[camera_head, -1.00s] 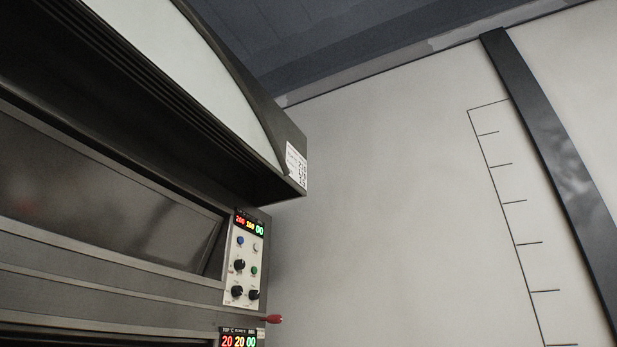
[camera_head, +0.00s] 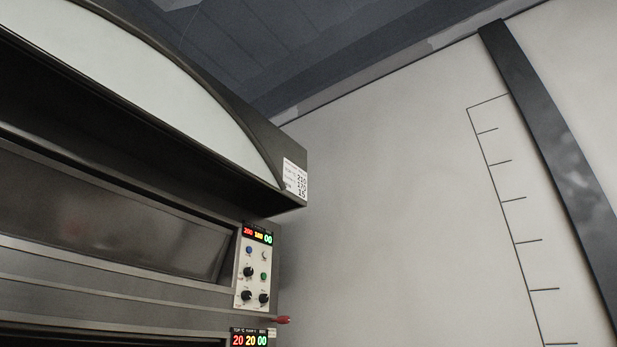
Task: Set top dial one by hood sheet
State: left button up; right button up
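The hood sheet (camera_head: 294,180) is a small white label with printed lines on the lower right end of the oven hood (camera_head: 225,125). Its larger figures look like 210, 175 and 15, partly blurred. The upper control panel (camera_head: 252,275) is a pale strip below it. Its display (camera_head: 257,234) shows red 200, yellow 180 and green 00. Three black dials sit on the panel: an upper one (camera_head: 248,272), a lower left one (camera_head: 246,295) and a lower right one (camera_head: 264,298). Their small markings are unreadable. Neither gripper is in view.
A second display (camera_head: 250,339) reading 20, 20, 00 shows at the bottom edge. A red-tipped handle (camera_head: 282,320) sticks out to the right between the panels. The upper oven window (camera_head: 110,220) is closed.

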aim_at(246, 295)
jog(key=k+l, duration=0.25)
jog(key=l, duration=0.15)
jog(key=k+l+u, duration=0.15)
jog(key=l, duration=0.25)
jog(key=i+j+z, duration=0.15)
jog(key=i, duration=0.35)
jog(key=i+j+z, duration=0.2)
jog(key=i, duration=0.25)
jog(key=i+j+z, duration=0.15)
jog(key=i+j, duration=0.3)
